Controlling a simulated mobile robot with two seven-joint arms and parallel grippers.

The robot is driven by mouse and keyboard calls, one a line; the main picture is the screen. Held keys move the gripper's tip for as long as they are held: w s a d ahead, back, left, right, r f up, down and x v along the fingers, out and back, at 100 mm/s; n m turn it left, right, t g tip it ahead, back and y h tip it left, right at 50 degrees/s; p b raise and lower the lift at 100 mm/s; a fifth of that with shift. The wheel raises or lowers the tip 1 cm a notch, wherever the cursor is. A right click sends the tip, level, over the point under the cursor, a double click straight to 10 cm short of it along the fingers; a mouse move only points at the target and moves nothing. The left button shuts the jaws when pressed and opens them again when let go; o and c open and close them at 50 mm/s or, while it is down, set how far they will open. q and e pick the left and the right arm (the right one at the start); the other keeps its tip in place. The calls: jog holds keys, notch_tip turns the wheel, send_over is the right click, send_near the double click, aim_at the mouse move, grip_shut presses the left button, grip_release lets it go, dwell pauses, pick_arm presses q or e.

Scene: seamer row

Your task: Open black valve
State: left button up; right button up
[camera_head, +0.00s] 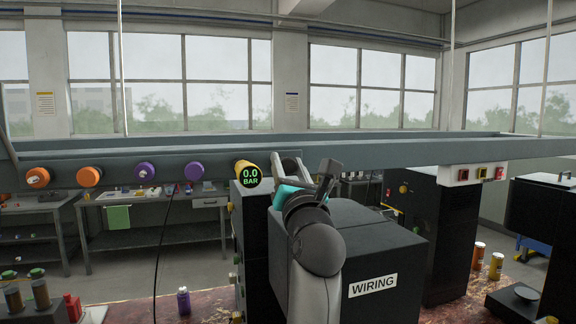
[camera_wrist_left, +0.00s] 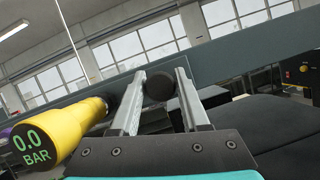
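The black valve (camera_wrist_left: 159,87) shows in the left wrist view as a round black knob against the grey beam. In the head view I cannot make it out; my left gripper and arm cover that stretch of the beam. My left gripper (camera_head: 291,166) is raised at the beam, just right of the yellow gauge. In the left wrist view its two fingers (camera_wrist_left: 160,76) are apart, one on each side of the knob. I cannot tell whether they touch it. My right gripper is in neither view.
The yellow gauge (camera_head: 248,174) reads 0.0 BAR and sits close left of the gripper. Orange knobs (camera_head: 90,176) and purple knobs (camera_head: 194,171) line the grey beam (camera_head: 120,170). A black WIRING box (camera_head: 385,255) stands below right.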

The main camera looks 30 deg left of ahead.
pick_arm(q)
grip_shut()
dwell(1.0)
